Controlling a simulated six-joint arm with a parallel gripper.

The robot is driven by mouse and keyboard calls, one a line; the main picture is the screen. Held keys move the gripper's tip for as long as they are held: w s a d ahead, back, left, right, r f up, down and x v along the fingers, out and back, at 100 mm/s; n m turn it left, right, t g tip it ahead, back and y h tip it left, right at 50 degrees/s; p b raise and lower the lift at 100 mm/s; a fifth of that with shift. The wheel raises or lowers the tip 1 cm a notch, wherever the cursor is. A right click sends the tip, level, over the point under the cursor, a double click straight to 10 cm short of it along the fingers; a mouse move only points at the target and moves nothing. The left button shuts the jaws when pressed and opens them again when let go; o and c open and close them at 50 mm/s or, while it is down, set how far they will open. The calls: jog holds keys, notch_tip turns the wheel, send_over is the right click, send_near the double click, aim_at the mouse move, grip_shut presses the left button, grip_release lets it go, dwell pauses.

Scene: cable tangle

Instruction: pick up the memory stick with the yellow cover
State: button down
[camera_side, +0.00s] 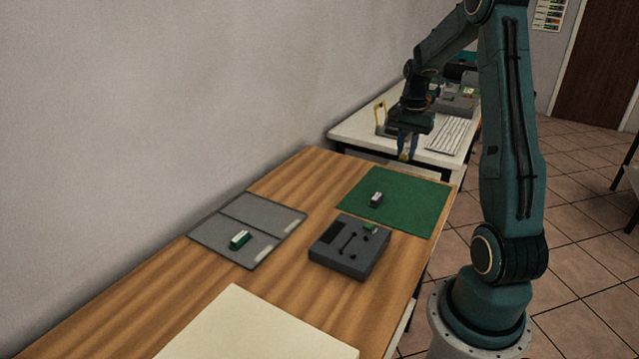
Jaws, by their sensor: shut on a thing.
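My gripper (405,155) is at the upper middle of the side view, pointing down with blue fingers, above the far end of the wooden table. It is shut on a small yellowish thing (404,157), which looks like the memory stick with the yellow cover. Its details are too small to tell, and the fingers hide part of it. It is held in the air, apart from the green mat (420,215) below and in front of it.
A dark and white stick (376,199) lies on the green mat. A green and white stick (240,239) lies on a grey tray (230,255). A grey box (340,262) stands between. A pale board (255,330) lies in front. A white table with a keyboard (450,135) stands behind.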

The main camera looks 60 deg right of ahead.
jog(key=shift+r, duration=1.35)
